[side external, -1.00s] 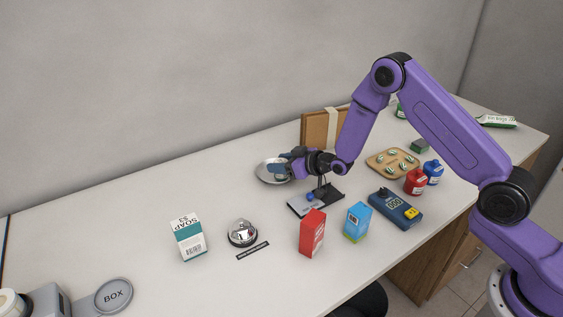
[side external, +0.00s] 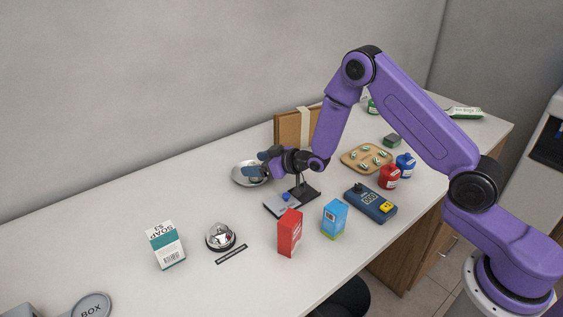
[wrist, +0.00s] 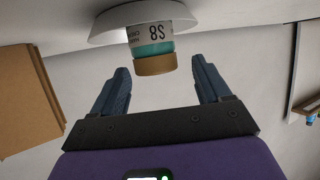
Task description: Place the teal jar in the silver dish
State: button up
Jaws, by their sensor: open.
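The teal jar (wrist: 152,48) has a white label, a teal band and a tan lid. In the wrist view it stands in the silver dish (wrist: 190,15), with its lid end toward my gripper (wrist: 160,66). My gripper is open, its two blue fingers apart on either side of the lid end and not visibly touching it. In the side view the silver dish (side external: 237,176) lies near the back of the counter, and my gripper (side external: 258,164) is over it. The fingers largely hide the jar there.
A brown folder-like block (side external: 288,130) stands behind my wrist. A red box (side external: 290,233), a blue box (side external: 334,218), a bell (side external: 220,237) and a soap box (side external: 166,245) stand nearer. The counter's left is mostly clear.

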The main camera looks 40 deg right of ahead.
jog(key=v, duration=1.1)
jog(key=shift+r, duration=0.1)
jog(key=s+a+r+n+g+h, duration=0.1)
jog(key=s+a+r+n+g, duration=0.2)
jog(key=s, duration=0.4)
jog(key=s+a+r+n+g, duration=0.1)
jog(key=s+a+g, duration=0.25)
jog(key=s, duration=0.45)
jog(key=s+d+r+n+g+h, duration=0.2)
jog(key=s+d, duration=0.2)
jog(key=s, duration=0.7)
jog(key=s+d+r+n+g+h, duration=0.1)
jog(key=s+d+r+n+g, duration=0.1)
jog(key=s, duration=0.9)
jog(key=shift+s+d+r+g+h, duration=0.2)
jog(key=shift+d+r+g+h, duration=0.2)
jog(key=shift+d+r+g, duration=0.45)
jog(key=shift+d+f, duration=0.15)
